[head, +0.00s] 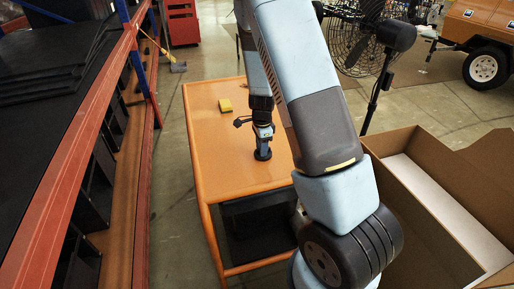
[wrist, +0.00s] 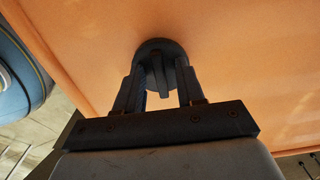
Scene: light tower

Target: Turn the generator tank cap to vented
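The tank cap (wrist: 160,50) is a dark round knob with a raised ridge across it, on a flat orange top. In the wrist view the ridge points toward my gripper. In the head view the cap (head: 262,155) is a small dark disc on the orange top. My gripper (wrist: 161,75) is right at the cap, with its two fingers apart, one on each side of the ridge. Gaps show between the fingers and the ridge. The fingers cover parts of the cap's rim; whether they touch it I cannot tell. No vent marking is readable.
An open cardboard box (head: 430,215) stands to the right. A fan (head: 362,35) stands behind, and a shelf rack (head: 95,110) runs along the left.

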